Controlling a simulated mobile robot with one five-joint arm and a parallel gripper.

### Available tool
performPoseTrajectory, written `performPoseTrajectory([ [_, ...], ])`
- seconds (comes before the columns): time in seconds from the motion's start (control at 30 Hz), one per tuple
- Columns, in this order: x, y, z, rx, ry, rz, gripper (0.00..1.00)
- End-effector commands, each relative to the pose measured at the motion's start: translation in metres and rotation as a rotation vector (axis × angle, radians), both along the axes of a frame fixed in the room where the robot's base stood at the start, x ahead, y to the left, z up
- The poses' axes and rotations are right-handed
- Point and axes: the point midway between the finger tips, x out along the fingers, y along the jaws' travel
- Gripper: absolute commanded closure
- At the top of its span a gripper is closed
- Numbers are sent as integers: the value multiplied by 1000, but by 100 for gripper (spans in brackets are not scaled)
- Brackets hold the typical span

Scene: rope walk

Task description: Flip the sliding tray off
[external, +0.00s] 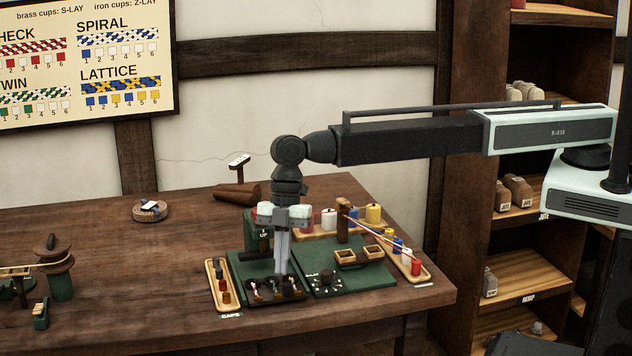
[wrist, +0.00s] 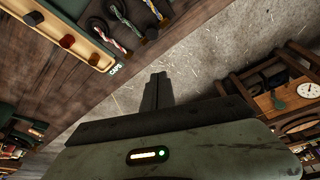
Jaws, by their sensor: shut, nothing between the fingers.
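A dark shallow tray (external: 262,297), which looks like the sliding tray, sits at the front edge of the green board (external: 235,262). It carries several small cups and short cord ends. My gripper (external: 282,272) points straight down with its fingers together and empty. In the external view its tips are over or just behind the dark tray; I cannot tell whether they touch it. In the wrist view the shut fingers (wrist: 158,92) show against the floor, beyond the table edge. Braided cords (wrist: 103,30) show at the top there. The fingers partly hide the tray.
A wooden caps tray (external: 223,288) stands left of the board. A second green board (external: 350,280) with small wooden boxes is to the right, with a spool rack (external: 408,262) beyond it. A brown post (external: 343,220) stands close by. The table's left middle is mostly clear.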

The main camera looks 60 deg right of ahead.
Motion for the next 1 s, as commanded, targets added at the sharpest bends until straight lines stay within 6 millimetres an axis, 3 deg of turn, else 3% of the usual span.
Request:
performPoseTrajectory([
  [0.03, -1, 4, -21, 0, 0, 1, 100],
  [0.3, -6, 20, -74, 0, 0, -2, 100],
  [0.33, -3, 9, -64, 0, -1, -4, 100],
  [0.5, 4, -15, -61, 0, 0, -3, 100],
  [1.0, 15, -27, -61, 0, 0, -2, 100],
])
